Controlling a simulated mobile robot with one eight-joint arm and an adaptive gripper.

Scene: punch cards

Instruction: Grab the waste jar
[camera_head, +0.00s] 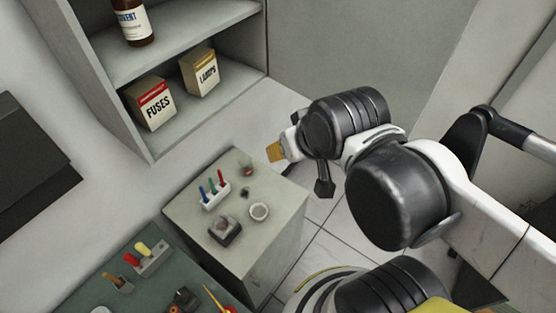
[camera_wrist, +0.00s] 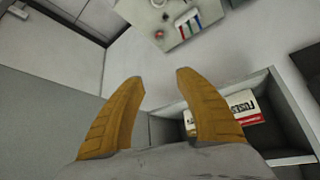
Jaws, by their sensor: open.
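My gripper (camera_head: 276,151) is in the air above and right of the small grey cabinet (camera_head: 185,215) in the head view. Its two orange fingers (camera_wrist: 160,78) are spread apart with nothing between them in the wrist view. No thing is clearly readable as the waste jar. A small rounded jar-like thing with reddish contents (camera_head: 247,169) stands near the back of the cabinet top; it also shows in the wrist view (camera_wrist: 159,35), beyond the fingertips. A pale round open cup (camera_head: 259,211) stands nearer the front edge. My gripper touches neither.
The cabinet top also holds a white rack with blue, green and red sticks (camera_head: 215,192) and a dark device (camera_head: 224,231). A shelf behind holds a FUSES box (camera_head: 153,104), a LAMPS box (camera_head: 200,72) and a brown bottle (camera_head: 132,22). A green bench (camera_head: 105,290) is at lower left.

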